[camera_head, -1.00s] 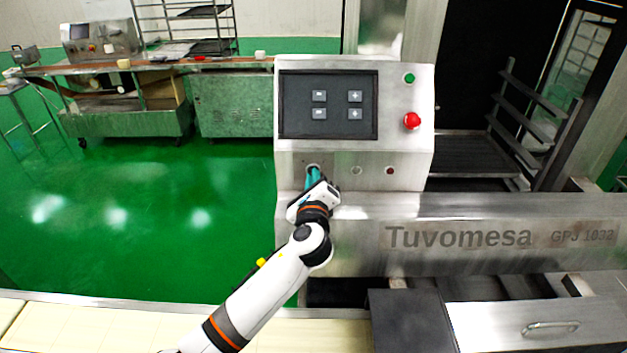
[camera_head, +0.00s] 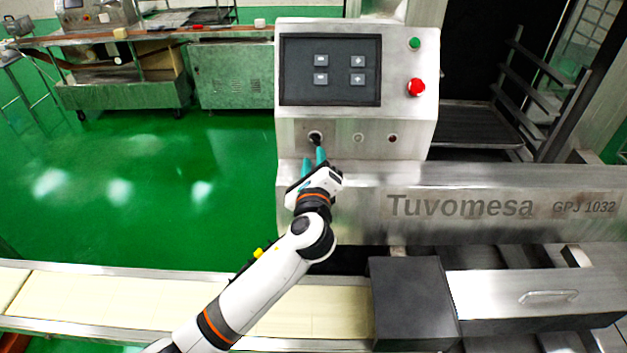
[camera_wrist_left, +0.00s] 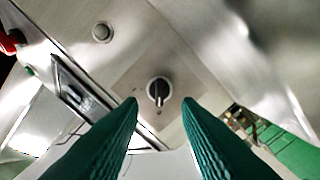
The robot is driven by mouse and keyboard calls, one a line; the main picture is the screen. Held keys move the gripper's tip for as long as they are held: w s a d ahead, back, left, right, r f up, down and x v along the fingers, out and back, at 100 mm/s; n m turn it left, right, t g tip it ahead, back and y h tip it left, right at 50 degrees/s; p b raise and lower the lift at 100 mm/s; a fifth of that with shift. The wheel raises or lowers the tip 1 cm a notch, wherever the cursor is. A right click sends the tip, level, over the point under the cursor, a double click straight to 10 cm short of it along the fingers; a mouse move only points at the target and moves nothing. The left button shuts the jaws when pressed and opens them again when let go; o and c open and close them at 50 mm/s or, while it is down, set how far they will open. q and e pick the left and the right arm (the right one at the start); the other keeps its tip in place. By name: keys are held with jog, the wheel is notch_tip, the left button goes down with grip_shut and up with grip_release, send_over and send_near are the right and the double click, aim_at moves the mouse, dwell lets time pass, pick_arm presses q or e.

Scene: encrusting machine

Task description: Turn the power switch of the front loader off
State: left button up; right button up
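The front loader's steel control box (camera_head: 345,150) stands ahead of me, above a beam marked Tuvomesa. Its power switch (camera_head: 315,137) is a small black rotary knob at the lower left of the box face. The switch also shows in the left wrist view (camera_wrist_left: 158,90), with its dark grip bar pointing roughly along the finger direction. My left gripper (camera_head: 313,162) has teal fingers and is just below and in front of the switch. In the left wrist view its fingers (camera_wrist_left: 160,103) are apart, with the knob ahead between the tips, not gripped. My right gripper is not in view.
A black screen (camera_head: 330,70) with several buttons, a green button (camera_head: 414,44) and a red button (camera_head: 416,88) are on the box above. A cream conveyor belt (camera_head: 80,297) runs along the front. Open green floor (camera_head: 130,190) lies left of the box.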

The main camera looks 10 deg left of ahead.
pick_arm(q)
jog(key=s+d, duration=0.1)
jog(key=s, duration=0.5)
jog(key=shift+s+d+b, duration=0.15)
jog(key=shift+s+b, duration=0.05)
jog(key=shift+b, duration=0.2)
